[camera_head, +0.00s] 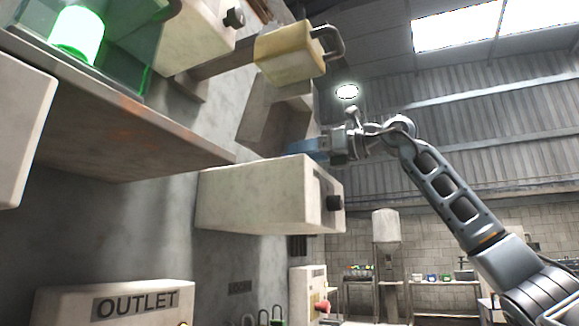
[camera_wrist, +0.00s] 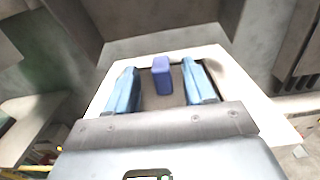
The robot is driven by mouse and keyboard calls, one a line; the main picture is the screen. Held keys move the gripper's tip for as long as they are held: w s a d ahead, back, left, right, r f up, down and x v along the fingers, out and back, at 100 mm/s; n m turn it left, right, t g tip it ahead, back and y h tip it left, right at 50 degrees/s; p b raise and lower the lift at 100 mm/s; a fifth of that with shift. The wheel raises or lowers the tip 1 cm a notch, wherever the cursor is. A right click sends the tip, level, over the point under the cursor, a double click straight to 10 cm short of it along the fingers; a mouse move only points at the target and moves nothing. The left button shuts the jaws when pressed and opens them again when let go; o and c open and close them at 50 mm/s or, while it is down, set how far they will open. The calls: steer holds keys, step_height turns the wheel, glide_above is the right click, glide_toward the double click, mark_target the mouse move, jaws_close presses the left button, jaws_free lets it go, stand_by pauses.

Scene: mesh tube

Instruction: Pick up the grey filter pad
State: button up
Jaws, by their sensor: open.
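I cannot make out a grey pad for sure in either view. A small purple-blue block (camera_wrist: 161,76) stands in the opening of a pale box (camera_wrist: 222,57) in the wrist view. My gripper (camera_wrist: 159,66) has its two blue fingers apart, one on each side of the block, with a gap showing on both sides. In the head view my gripper (camera_head: 314,149) is at the top edge of the pale box (camera_head: 258,195), which hides the fingertips.
A yellowish padlock-shaped block (camera_head: 290,52) and a slanted grey housing (camera_head: 275,115) are above the box. A brown shelf (camera_head: 120,135) with a glowing green cylinder (camera_head: 78,35) is on the left. An outlet box (camera_head: 115,303) is below. The room to the right is open.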

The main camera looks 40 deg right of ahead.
steer(key=shift+x, duration=0.75)
jaws_close()
